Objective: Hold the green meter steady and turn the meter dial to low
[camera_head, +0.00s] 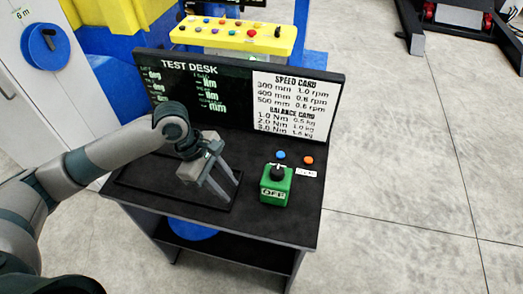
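The green meter (275,190) stands upright on the black desk top, right of the middle. Its front label appears to read "OFF". The black meter dial (278,171) sits on its top. My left gripper (229,193) is above the desk, left of the meter and apart from it. Its two fingers are spread and point down and right, with nothing seen between them. My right gripper is not in view.
The black test desk (240,225) has an upright board (215,90) along its back. A blue button (281,155), an orange button (308,160) and a small white label (306,172) lie behind and right of the meter. A yellow button panel (235,35) stands behind. The desk's front right is clear.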

